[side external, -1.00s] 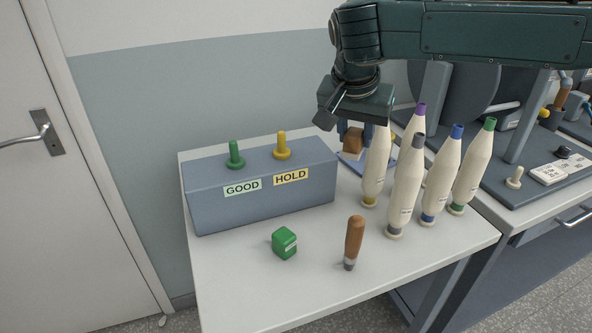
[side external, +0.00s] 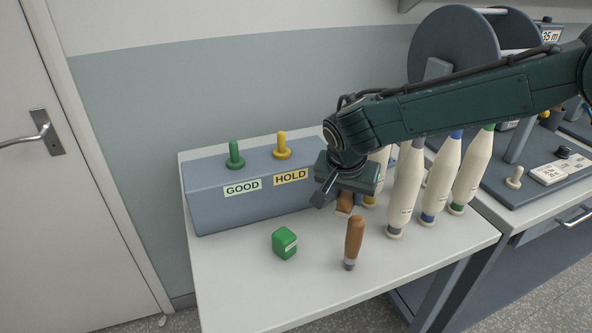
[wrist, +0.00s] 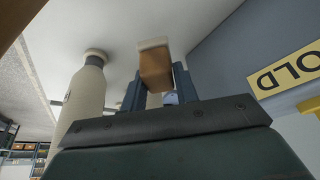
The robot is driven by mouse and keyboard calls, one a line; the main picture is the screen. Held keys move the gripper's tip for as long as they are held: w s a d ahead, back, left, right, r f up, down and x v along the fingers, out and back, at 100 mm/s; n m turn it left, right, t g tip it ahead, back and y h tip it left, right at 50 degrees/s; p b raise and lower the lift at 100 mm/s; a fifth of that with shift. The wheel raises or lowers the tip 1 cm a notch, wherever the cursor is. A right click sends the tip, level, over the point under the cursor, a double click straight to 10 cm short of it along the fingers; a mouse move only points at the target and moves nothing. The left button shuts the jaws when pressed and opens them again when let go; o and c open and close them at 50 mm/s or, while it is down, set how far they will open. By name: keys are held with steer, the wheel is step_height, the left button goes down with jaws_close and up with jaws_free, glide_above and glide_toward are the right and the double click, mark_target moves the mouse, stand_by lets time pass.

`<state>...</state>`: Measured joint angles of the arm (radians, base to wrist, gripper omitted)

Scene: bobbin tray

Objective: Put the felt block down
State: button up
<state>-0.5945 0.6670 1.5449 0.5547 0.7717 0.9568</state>
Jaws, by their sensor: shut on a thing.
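The felt block is a brown block with a pale end; it shows in the side view (side external: 344,202) and in the wrist view (wrist: 155,68). My gripper (side external: 345,197) is shut on it, with one dark finger on each side in the wrist view (wrist: 157,88). The block's pale end points down at the white table (side external: 310,262), low between the grey box and the bobbins. I cannot tell whether it touches the table. My gripper's body hides part of the block in the side view.
The grey box (side external: 255,205) with GOOD and HOLD labels and two pegs stands just left of my gripper. Several cream bobbins (side external: 404,190) stand close on the right. A brown-handled tool (side external: 354,240) and a green cube (side external: 284,243) are in front. The table's front left is clear.

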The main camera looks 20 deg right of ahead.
mark_target(346, 209)
steer(key=shift+f, duration=2.15)
steer(key=shift+f, duration=0.15)
steer(key=o, duration=1)
steer(key=v, duration=1.2)
steer(key=shift+r, duration=0.2)
